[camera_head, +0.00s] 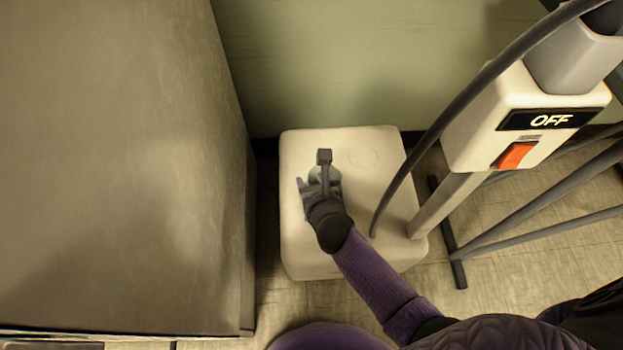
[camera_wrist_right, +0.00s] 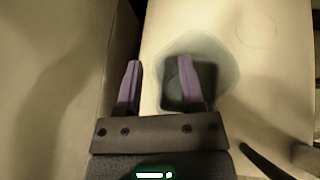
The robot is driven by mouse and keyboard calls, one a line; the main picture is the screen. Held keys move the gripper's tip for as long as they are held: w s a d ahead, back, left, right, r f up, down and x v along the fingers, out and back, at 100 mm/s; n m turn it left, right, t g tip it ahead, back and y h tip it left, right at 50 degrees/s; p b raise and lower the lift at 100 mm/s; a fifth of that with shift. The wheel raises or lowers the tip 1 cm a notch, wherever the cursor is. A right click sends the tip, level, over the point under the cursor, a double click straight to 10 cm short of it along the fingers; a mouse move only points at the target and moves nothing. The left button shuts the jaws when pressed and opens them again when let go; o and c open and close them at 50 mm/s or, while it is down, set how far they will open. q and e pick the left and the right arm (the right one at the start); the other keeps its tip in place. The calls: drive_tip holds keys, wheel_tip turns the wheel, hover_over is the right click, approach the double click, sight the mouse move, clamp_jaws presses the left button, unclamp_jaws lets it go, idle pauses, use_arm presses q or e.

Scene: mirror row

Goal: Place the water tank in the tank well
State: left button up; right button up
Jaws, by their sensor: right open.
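The water tank looks like a pale translucent body (camera_wrist_right: 226,66) with a dark, squarish top piece. It stands at the cream base unit (camera_head: 370,150), and its dark top (camera_head: 324,157) rises beside my right gripper (camera_head: 316,182). In the wrist view my right gripper (camera_wrist_right: 158,65) is open. One finger overlaps the dark top and the other is left of the tank, over the dark gap. The tank's lower part and the tank well are hidden, so I cannot tell how the tank sits in it. My left gripper is not in view.
A large grey panel (camera_head: 120,150) stands close on the left. A green wall (camera_head: 330,60) is behind. On the right are a pole with a switch box (camera_head: 525,115) reading OFF, a dark hose (camera_head: 440,120) and dark stand legs (camera_head: 540,205).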

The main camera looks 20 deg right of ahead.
drive_tip(key=shift+r, duration=0.15)
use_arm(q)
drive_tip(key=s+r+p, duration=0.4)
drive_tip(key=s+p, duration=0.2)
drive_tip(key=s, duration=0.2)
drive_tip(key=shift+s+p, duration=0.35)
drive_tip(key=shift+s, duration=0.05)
use_arm(e)
drive_tip(key=v, duration=1.2)
